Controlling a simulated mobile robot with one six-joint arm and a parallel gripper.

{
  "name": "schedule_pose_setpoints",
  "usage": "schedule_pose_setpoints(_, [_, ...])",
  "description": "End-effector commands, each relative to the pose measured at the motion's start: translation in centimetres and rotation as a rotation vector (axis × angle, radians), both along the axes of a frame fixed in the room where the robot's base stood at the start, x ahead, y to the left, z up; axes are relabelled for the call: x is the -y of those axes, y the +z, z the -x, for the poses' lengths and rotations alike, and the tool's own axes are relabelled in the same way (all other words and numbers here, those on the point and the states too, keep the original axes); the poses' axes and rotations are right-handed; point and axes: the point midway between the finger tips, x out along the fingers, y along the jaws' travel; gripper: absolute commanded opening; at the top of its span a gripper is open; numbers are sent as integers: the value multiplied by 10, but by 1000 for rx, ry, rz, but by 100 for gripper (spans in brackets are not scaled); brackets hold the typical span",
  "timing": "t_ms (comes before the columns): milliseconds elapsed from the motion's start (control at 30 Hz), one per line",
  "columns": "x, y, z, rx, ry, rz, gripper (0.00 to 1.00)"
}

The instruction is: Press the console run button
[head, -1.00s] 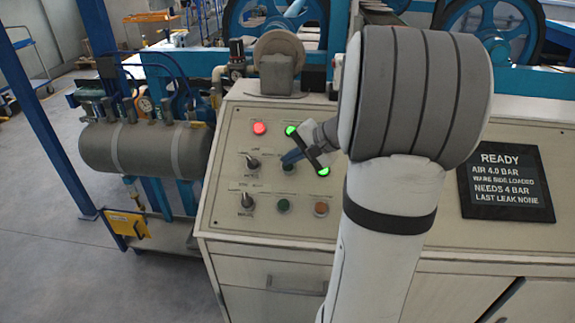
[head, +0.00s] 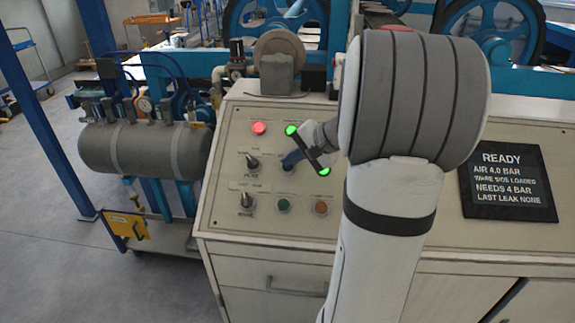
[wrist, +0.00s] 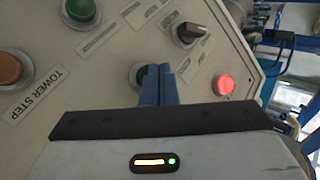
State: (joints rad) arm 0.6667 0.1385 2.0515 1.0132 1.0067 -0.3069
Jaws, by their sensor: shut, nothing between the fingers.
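The pale console panel (head: 222,205) carries knobs, buttons and a red lit lamp (head: 259,128). My gripper (head: 287,162) is over the middle of the panel, its blue fingers together and empty. Another green button (head: 283,205) and an orange button (head: 321,208) sit lower. The orange one is labelled TOWER STEP in the wrist view (wrist: 10,68). No run label is readable.
Two black selector knobs (head: 247,163) (head: 246,202) stand left of the buttons. A dark display (head: 507,183) at right reads READY, air 4.0 bar, last leak none. A grey tank (head: 145,150) stands left of the console. My arm hides the panel's middle right.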

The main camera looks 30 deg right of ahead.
Motion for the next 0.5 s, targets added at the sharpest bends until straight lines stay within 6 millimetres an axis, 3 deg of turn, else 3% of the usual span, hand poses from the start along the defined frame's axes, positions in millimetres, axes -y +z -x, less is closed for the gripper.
schedule_pose_setpoints(500, [2, -6, -3, 0, 0, 0, 0])
